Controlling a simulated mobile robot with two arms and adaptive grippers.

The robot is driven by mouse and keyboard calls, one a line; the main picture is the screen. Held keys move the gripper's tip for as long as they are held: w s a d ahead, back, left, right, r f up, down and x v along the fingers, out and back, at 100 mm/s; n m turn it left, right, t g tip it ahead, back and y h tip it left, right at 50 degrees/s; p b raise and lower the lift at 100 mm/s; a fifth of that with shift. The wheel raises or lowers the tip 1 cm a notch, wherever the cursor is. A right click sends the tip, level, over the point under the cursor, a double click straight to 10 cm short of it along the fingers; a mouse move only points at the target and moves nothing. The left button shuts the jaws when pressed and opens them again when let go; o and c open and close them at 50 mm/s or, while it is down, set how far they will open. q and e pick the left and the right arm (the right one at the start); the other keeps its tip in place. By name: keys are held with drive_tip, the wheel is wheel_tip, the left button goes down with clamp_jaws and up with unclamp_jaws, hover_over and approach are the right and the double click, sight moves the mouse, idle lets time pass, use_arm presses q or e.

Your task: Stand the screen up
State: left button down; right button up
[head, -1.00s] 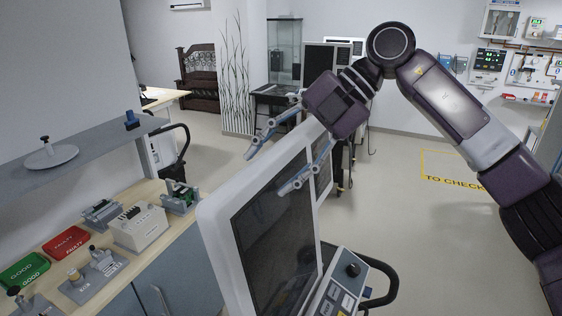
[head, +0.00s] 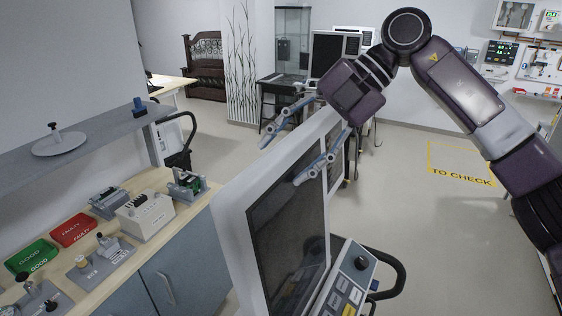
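The screen (head: 285,235) is a large dark panel in a white frame, in the middle foreground of the head view. It stands steeply upright with some tilt, above a grey control panel (head: 345,285) with a black knob and buttons. My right gripper (head: 282,162) is open at the screen's upper edge. One blue-grey finger is on the far left side of the frame, the other in front of the screen face. I cannot tell whether either finger touches. The screen's back is hidden. My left gripper is not in view.
A black handle (head: 392,275) curves out right of the control panel. A workbench (head: 190,232) at left holds fixtures, a green GOOD tray (head: 32,257) and a red FAULTY tray (head: 74,230). Other equipment (head: 335,52) stands behind. The floor near the yellow TO CHECK marking (head: 462,177) is clear.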

drive_tip(key=s+v, duration=0.1)
drive_tip(key=v, duration=0.9)
drive_tip(key=shift+w+d, duration=0.15)
drive_tip(key=shift+w, duration=0.15)
drive_tip(key=shift+d, duration=0.1)
